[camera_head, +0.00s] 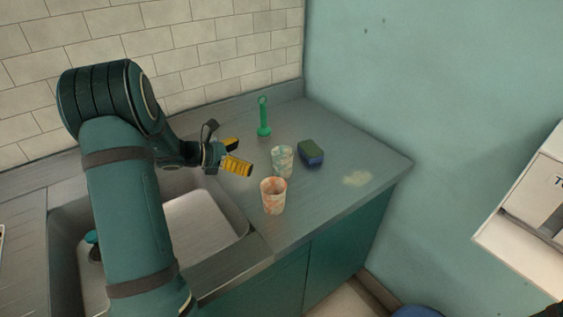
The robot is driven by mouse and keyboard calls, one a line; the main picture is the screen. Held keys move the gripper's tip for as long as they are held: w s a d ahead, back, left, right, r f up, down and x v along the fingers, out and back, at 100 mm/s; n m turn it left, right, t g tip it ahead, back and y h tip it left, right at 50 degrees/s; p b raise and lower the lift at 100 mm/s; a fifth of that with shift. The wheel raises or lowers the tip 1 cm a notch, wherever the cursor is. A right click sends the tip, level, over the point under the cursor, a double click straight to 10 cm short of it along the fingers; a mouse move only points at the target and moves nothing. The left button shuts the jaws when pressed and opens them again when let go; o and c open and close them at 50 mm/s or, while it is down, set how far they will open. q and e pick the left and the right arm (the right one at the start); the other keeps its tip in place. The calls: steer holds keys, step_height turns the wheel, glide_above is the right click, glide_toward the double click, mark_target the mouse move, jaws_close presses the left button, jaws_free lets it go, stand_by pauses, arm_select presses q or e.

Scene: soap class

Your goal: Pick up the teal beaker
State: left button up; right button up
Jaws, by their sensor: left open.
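A pale beaker with teal patches (282,161) stands upright on the grey counter (340,144). A similar beaker with orange patches (273,196) stands just in front of it, a little to the left. My left gripper (242,156), with yellow fingertips, is open and empty. It is to the left of the teal beaker, with a visible gap between them in the picture. Its height above the counter is hard to tell. My right gripper is not in view.
A green tube-like stand (264,118) is behind the teal beaker, and a blue and green sponge (311,152) lies to its right. A sink (203,222) opens below my left arm. The counter's right end is clear except for a pale stain (357,179).

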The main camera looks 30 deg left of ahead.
mark_target(283, 157)
arm_select(q)
steer(key=x, duration=0.7)
steer(key=shift+d+f+b, duration=0.1)
steer(key=shift+b, duration=0.3)
steer(key=x, duration=0.4)
steer(key=shift+w+d+f+b, duration=0.1)
steer(key=shift+w+d+b, duration=0.1)
steer(key=shift+d+b, duration=0.15)
steer(key=shift+w+d, duration=0.1)
steer(key=shift+w, duration=0.25)
steer(key=shift+s, duration=0.1)
steer(key=c, duration=1.1)
steer(key=shift+c, duration=0.2)
